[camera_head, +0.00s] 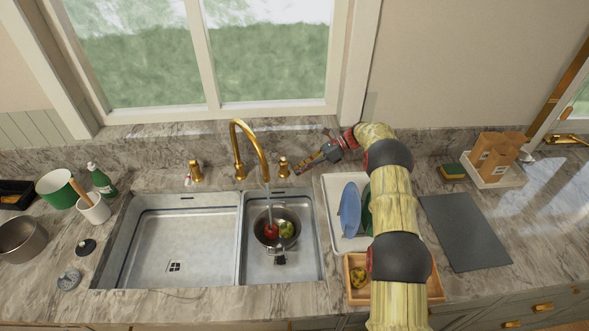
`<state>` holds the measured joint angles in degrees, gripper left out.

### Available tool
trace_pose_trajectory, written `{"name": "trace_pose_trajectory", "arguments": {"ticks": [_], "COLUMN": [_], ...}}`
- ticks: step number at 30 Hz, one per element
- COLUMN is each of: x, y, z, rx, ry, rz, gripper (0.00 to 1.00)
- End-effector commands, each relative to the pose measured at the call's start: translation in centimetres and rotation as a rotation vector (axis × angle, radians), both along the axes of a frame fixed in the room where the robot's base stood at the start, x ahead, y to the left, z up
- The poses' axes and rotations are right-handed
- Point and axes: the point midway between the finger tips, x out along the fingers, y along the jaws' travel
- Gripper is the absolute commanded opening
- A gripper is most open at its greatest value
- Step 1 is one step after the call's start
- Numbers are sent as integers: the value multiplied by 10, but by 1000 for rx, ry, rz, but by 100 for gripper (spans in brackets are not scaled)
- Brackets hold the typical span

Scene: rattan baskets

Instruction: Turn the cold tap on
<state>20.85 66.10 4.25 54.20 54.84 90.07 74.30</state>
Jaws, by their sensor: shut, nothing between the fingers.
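A tall gold faucet (239,155) stands behind the double sink (170,250). A gold tap handle (195,174) stands to its left and another gold tap handle (283,168) to its right. I cannot tell for sure which is the cold one. My gripper (299,168) is shut and empty, just right of the right handle, pointing down and left toward it. I cannot tell whether it touches the handle. A pale stream of water (268,200) seems to run from the spout into the right basin.
A metal colander (276,215) with red and green produce sits in the right basin. A dish rack (332,215) with a blue plate (349,210) stands right of the sink, beside my arm. A window is behind. A soap bottle (99,180) and cups stand at left.

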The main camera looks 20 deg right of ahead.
Motion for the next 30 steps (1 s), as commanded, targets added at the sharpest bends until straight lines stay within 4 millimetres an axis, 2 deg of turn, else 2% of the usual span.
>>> {"name": "trace_pose_trajectory", "arguments": {"ticks": [6, 12, 18, 30], "x": [6, 10, 11, 10], "y": [-39, -61, -69, -69], "z": [13, 23, 27, 27], "rx": [-1, 0, 1, 1], "ry": [1, 4, 5, 5], "rz": [1, 1, 2, 2], "gripper": [0, 0, 0, 0]}}
